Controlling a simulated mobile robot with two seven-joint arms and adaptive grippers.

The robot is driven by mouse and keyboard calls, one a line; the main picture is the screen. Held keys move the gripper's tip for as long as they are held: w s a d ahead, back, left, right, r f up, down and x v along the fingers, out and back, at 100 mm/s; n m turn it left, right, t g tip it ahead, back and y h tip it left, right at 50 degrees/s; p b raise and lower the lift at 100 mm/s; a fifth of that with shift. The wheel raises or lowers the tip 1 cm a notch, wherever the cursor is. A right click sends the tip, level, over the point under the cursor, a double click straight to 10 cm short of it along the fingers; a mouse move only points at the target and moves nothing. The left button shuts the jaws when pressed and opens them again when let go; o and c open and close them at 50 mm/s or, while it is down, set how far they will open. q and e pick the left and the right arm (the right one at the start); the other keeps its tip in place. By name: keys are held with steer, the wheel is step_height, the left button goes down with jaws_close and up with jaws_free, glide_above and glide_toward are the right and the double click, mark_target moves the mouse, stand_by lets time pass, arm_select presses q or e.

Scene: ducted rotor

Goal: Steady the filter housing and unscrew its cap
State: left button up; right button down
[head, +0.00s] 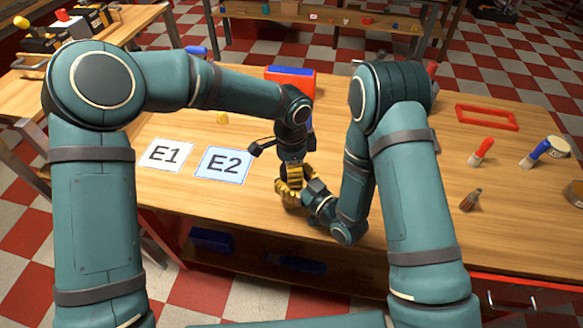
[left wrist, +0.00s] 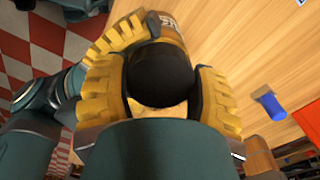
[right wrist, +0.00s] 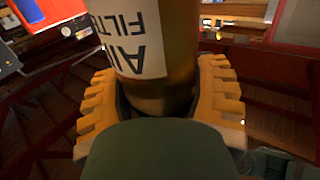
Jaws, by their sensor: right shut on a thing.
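The filter housing (right wrist: 155,85) is a brown-gold cylinder with a white label, seen upside down in the right wrist view. My right gripper (right wrist: 160,105) is shut on the housing, one finger on each side. The black round cap (left wrist: 160,75) shows in the left wrist view, with the housing (left wrist: 165,25) behind it. My left gripper (left wrist: 161,95) has its yellow fingers on both sides of the cap; whether they press on it I cannot tell. In the head view the left gripper (head: 291,173) is above the right gripper (head: 290,193), and together they hide the housing and cap.
Cards E1 (head: 166,154) and E2 (head: 223,165) lie left of the grippers. A red and blue box (head: 291,78) stands behind them. The bench's front edge is close.

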arm_select(q)
steer(key=shift+n, duration=1.3)
steer(key=shift+r, duration=0.25)
steer(key=shift+r, duration=0.95)
